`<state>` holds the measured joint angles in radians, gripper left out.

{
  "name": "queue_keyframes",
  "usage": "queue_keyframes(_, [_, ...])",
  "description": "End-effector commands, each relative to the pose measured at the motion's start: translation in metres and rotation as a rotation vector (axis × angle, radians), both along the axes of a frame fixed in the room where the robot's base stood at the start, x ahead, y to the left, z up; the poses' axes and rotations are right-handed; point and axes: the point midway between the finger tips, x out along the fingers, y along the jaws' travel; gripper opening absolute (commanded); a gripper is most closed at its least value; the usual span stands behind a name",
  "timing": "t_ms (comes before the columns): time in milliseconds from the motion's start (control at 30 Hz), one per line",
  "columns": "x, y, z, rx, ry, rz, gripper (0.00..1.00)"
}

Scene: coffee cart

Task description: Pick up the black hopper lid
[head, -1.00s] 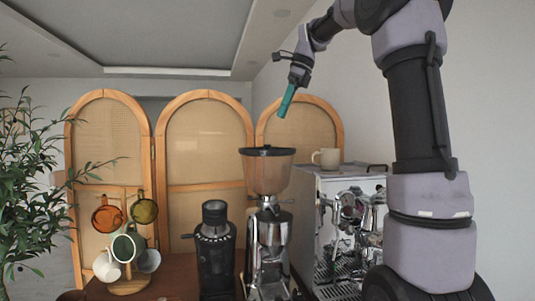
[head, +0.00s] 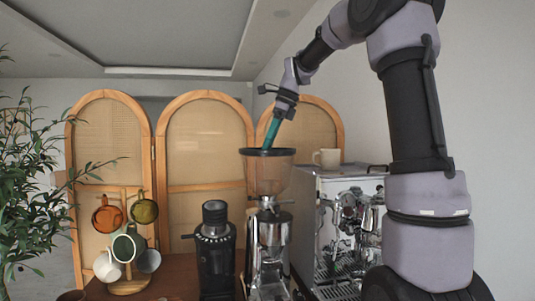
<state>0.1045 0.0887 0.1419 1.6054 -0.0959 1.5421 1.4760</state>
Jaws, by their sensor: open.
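The black hopper lid (head: 254,151) sits flat on top of the brownish, see-through hopper (head: 267,175) of the tall chrome grinder (head: 272,237). It shows as a thin dark disc seen nearly edge-on. My gripper (head: 270,142), with teal fingers, points down and slightly left. Its fingertips are at the lid in the picture, just over its middle. I cannot tell whether they touch it. The gap between the fingers is hard to see from this side, but the gripper is open, with nothing visibly held.
A chrome espresso machine (head: 347,228) stands right of the grinder, with a beige cup (head: 327,158) on top. A black grinder (head: 215,252) stands to the left. A mug tree (head: 130,285) with several mugs is further left, near a plant (head: 35,190). An arched folding screen (head: 203,140) stands behind.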

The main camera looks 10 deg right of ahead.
Motion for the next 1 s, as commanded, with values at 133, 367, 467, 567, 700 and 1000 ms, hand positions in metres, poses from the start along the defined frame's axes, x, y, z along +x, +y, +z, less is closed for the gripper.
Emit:
queue_keyframes(133, [0.000,0.000,0.000,0.000,0.000,0.000,0.53])
queue_keyframes(367, [0.000,0.000,0.001,0.000,0.000,0.000,0.00])
queue_keyframes(467, [0.000,0.000,0.001,0.000,0.000,0.001,0.00])
queue_keyframes(567, [0.000,0.000,0.001,0.001,-0.001,0.001,0.00])
queue_keyframes(700, [0.000,0.000,0.007,0.000,-0.002,0.001,0.00])
queue_keyframes(1000, [0.001,0.000,0.059,0.002,-0.004,0.001,0.00])
